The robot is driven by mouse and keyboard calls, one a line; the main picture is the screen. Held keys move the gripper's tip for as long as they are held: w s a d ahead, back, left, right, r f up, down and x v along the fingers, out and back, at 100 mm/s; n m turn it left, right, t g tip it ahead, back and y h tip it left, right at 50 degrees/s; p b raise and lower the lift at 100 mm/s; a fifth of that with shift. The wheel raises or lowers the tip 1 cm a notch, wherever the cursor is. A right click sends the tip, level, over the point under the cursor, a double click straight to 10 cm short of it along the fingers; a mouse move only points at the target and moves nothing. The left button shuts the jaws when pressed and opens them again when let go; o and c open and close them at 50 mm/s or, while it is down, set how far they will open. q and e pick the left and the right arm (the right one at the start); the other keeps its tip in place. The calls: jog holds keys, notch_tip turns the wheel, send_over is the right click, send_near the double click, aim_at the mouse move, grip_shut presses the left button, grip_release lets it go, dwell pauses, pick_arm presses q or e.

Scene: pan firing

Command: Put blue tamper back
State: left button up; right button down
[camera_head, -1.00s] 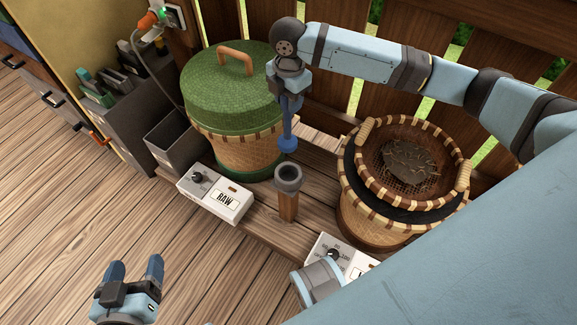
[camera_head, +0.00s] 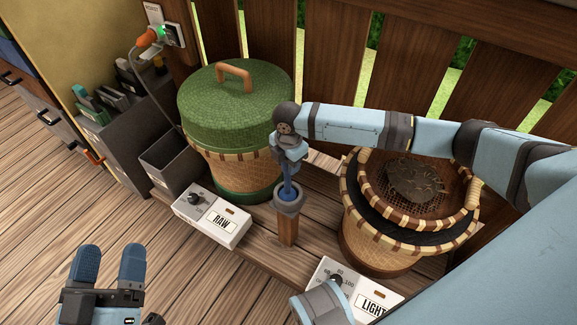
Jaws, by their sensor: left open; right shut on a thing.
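The blue tamper (camera_head: 290,193) is upright, with its lower end in the round grey cup on top of a wooden post (camera_head: 288,230). My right gripper (camera_head: 290,165) is shut on the tamper's upper part, directly above the cup. How deep the tamper sits in the cup is hard to tell. My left gripper (camera_head: 110,265) is open and empty over the floor at the lower left, well away from the post.
A green-lidded basket (camera_head: 235,110) stands behind the post on the left, and a basket with a sieve (camera_head: 355,235) stands on the right. A RAW control box (camera_head: 212,215) and a LIGHT control box (camera_head: 355,285) sit in front. A grey bin (camera_head: 170,165) is at left.

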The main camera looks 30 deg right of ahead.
pick_arm(q)
jog(key=shift+a+f, duration=0.2)
jog(key=shift+f, duration=0.1)
pick_arm(e)
jog(key=shift+f, duration=0.5)
jog(key=c, duration=0.7)
grip_release()
jog(key=shift+f, duration=0.15)
pick_arm(q)
jog(key=shift+f+g, duration=0.1)
jog(key=shift+g, duration=0.2)
